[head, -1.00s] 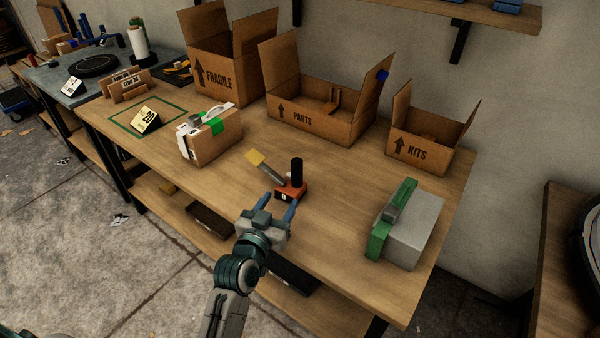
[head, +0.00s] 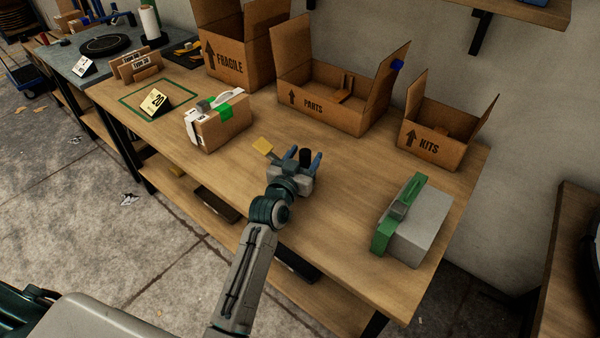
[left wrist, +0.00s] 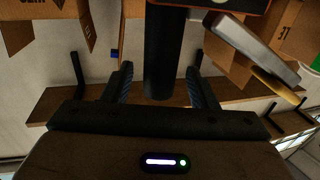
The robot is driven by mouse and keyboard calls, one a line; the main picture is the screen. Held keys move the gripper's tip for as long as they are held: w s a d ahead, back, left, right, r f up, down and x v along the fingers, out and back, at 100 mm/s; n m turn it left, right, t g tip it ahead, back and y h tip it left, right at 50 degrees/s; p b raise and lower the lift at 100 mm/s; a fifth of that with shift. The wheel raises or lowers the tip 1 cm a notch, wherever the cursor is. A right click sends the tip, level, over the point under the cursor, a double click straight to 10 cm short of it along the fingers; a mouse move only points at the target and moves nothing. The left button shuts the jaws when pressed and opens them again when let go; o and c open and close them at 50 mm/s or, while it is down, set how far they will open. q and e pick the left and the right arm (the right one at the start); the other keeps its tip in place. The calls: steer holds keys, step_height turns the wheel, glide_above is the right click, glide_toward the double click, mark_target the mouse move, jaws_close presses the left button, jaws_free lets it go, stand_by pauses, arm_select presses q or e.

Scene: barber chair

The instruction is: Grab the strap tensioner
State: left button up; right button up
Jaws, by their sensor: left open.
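The strap tensioner has a black upright handle (head: 304,154), an orange-red base and a grey lever with a yellow end (head: 262,145). It stands on the workbench, mostly hidden behind my left gripper (head: 303,158) in the head view. In the left wrist view, the black handle (left wrist: 165,60) is between the two open fingers of the gripper (left wrist: 160,88), with a gap on each side. The grey lever (left wrist: 250,45) extends to the right there, and a bit of the orange base (left wrist: 228,4) shows at the top edge. My right gripper is not in view.
The workbench (head: 345,205) is clear around the tensioner. A strapped carton (head: 222,128) is to the left, and a grey box with a green strap (head: 420,230) to the right. Open cartons marked FRAGILE (head: 232,82), PARTS (head: 325,112) and KITS (head: 428,150) stand behind.

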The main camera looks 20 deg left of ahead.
arm_select(q)
steer(key=shift+w, duration=0.4)
steer(key=shift+c, duration=0.4)
jaws_close()
steer(key=shift+r, duration=0.1)
